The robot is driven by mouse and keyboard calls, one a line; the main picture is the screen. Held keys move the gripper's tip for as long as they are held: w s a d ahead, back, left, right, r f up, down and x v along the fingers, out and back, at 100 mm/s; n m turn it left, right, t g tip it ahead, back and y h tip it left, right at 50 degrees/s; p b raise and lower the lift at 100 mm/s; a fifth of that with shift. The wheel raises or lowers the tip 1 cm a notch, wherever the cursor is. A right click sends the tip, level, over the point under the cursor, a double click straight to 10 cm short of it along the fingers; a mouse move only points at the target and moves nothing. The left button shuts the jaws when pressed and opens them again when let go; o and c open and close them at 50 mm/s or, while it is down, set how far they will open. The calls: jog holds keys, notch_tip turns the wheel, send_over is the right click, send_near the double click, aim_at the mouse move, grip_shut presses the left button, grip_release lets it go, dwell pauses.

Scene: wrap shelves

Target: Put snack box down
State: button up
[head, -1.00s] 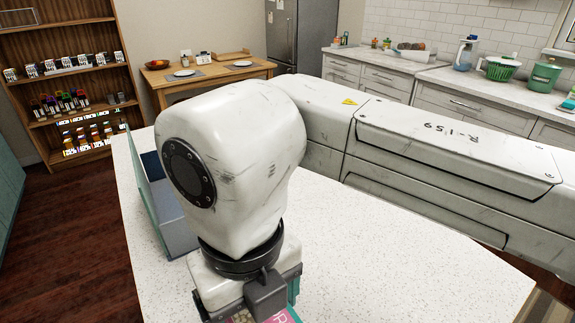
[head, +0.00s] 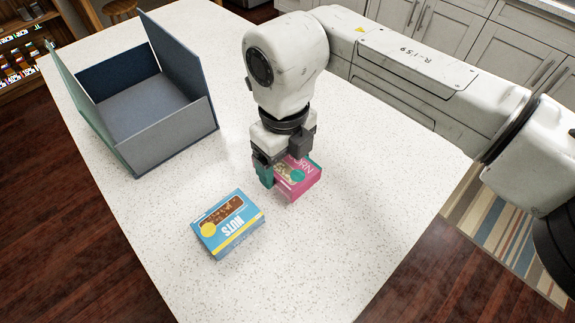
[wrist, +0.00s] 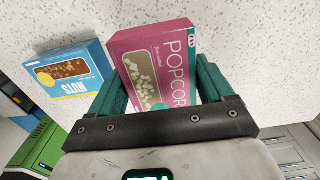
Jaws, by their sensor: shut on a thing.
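A pink popcorn box (head: 297,178) is between the fingers of my gripper (head: 283,177), which is shut on it. The box is at or just above the white speckled counter (head: 340,240); I cannot tell if it touches. In the wrist view the popcorn box (wrist: 155,66) shows its pink label side between the two teal fingers of my gripper (wrist: 160,92). A blue nuts box (head: 228,223) lies on the counter to the left and nearer the front, apart from the popcorn box. The nuts box (wrist: 70,68) also shows at the left in the wrist view.
An open blue-grey bin (head: 185,133) with tall walls stands on the counter at the back left. The counter is clear to the right and in front of the popcorn box. White kitchen cabinets (head: 480,40) stand beyond the counter.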

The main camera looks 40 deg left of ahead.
aim_at(287, 171)
jog(key=shift+w+f, duration=0.15)
jog(key=shift+w+f+p, duration=0.15)
jog(key=shift+f+p, duration=0.05)
jog(key=shift+f, duration=0.75)
jog(key=shift+w+f+p, duration=0.1)
jog(key=shift+f+p, duration=0.1)
jog(key=shift+f, duration=0.75)
jog(key=shift+f, duration=0.15)
jog(key=o, duration=1)
notch_tip(287, 171, up, 12)
jog(key=shift+r+b, duration=0.2)
jog(key=shift+b, duration=0.5)
jog(key=shift+s+a, duration=0.1)
